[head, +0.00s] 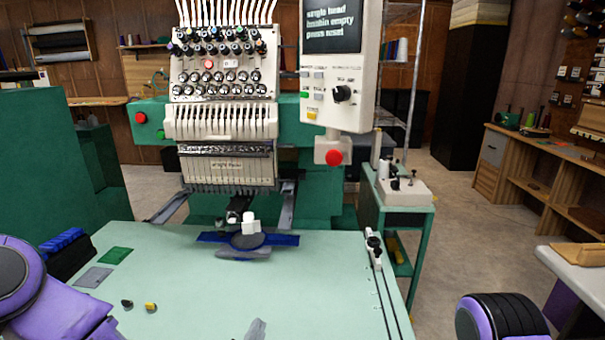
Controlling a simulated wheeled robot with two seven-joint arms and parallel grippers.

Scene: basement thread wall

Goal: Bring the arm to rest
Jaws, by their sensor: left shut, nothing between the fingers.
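My left arm comes in at the lower left. The tip of my left gripper (256,330) shows as a small grey shape at the bottom edge, over the front of the pale green table (200,290). It is shut and empty, and most of it is cut off by the frame. It is apart from the loose things on the table. A purple part of my right arm shows at the lower right, but my right gripper is out of view.
The embroidery machine (222,120) stands behind the table, with a blue and grey piece (248,240) beneath its head. A green patch (115,256), grey patch (93,277), black bobbin (127,304) and yellow bobbin (150,307) lie at left. The table's right-middle is clear.

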